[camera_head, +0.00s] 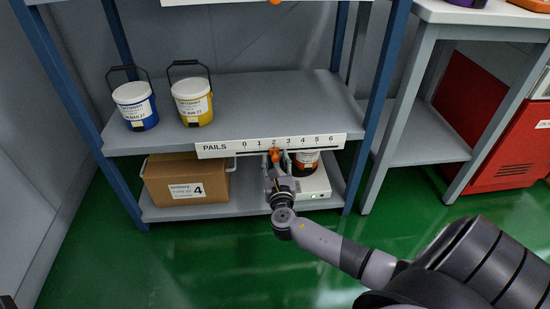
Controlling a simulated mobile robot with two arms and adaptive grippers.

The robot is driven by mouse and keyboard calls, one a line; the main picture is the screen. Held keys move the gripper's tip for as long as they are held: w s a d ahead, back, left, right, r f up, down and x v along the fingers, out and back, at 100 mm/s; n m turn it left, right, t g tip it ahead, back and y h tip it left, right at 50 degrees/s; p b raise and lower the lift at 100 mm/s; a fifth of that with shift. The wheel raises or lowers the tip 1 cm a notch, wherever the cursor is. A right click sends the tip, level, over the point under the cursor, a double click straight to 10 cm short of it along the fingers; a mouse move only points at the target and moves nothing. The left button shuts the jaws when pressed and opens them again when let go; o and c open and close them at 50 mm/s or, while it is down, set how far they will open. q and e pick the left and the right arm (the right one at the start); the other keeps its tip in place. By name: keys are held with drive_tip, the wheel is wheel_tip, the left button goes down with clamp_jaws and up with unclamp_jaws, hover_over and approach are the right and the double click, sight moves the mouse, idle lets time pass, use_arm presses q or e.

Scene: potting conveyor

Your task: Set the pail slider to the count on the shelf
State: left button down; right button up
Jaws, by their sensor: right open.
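Two pails stand upright on the middle shelf (255,95): a blue one (136,106) with a white lid and a yellow one (192,102) with a white lid. The white scale labelled PAILS (216,150), numbered 0 to 6, runs along that shelf's front edge. An orange slider knob (274,154) sits below the scale, about under the 2. My right gripper (276,166) is open, with its fingertips at the knob, partly hiding it. I cannot tell whether they touch it. My left gripper is not in view.
A cardboard box (172,187) marked 4 sits on the lower shelf (240,201). To its right a dark pail (306,161) stands on a white device (316,184), partly behind my arm. Blue posts (384,75) flank the rack. A red cabinet (505,145) stands at right.

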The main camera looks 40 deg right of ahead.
drive_tip(key=v, duration=1)
drive_tip(key=shift+s+a, duration=0.1)
